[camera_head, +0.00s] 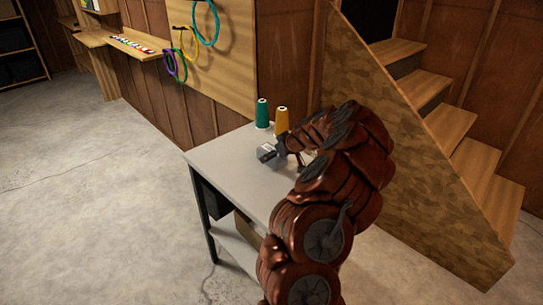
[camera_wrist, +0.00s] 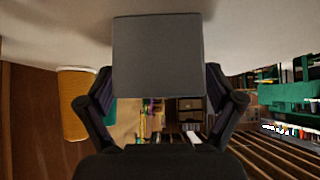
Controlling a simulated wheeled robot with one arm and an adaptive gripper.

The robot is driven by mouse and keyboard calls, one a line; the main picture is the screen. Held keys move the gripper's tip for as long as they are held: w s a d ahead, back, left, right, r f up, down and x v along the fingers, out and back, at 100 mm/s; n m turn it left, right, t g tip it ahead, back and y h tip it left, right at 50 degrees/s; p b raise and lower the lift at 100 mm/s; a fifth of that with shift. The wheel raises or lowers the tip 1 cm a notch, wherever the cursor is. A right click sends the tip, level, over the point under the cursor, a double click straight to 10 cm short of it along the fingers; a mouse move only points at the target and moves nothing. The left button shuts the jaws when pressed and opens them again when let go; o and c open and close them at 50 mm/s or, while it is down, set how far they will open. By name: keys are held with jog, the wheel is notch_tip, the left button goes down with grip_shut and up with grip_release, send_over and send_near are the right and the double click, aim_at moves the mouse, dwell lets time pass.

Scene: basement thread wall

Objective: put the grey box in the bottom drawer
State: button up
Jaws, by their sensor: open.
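The grey box (camera_wrist: 158,55) fills the upper middle of the wrist view, between and beyond the fingertips. In the head view it is a small grey block (camera_head: 266,151) on the grey table (camera_head: 222,156), partly covered by my gripper (camera_head: 283,149). My gripper (camera_wrist: 158,72) is open, with one finger on each side of the box; I cannot tell whether they touch it. A dark unit (camera_head: 211,203) hangs under the tabletop at the left; I cannot make out separate drawers or a bottom drawer.
A teal thread cone (camera_head: 262,113) and an orange thread cone (camera_head: 282,120) stand behind the box. A brown box (camera_head: 246,229) sits on the table's lower shelf. Wooden stairs (camera_head: 450,137) rise at the right. The floor (camera_head: 90,210) at the left is clear.

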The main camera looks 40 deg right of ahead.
aim_at(269, 148)
jog(key=shift+w+f, duration=0.4)
jog(key=shift+f, duration=0.1)
jog(key=c, duration=1.4)
jog(key=shift+d+r+b, duration=0.1)
jog(key=shift+r+b, duration=0.3)
jog(key=shift+r, duration=1.55)
jog(key=shift+s+a+f, duration=0.1)
jog(key=shift+s+a, duration=0.35)
jog(key=s+a, duration=0.3)
jog(key=s, duration=0.1)
jog(key=s+a+r+b, duration=0.1)
jog(key=s+a, duration=0.2)
jog(key=s+a+b, duration=0.1)
jog(key=s+a, duration=0.2)
jog(key=s, duration=0.1)
jog(key=shift+s+a+r, duration=0.15)
jog(key=shift+s+r, duration=0.05)
jog(key=shift+s, duration=0.1)
jog(key=shift+w, duration=0.1)
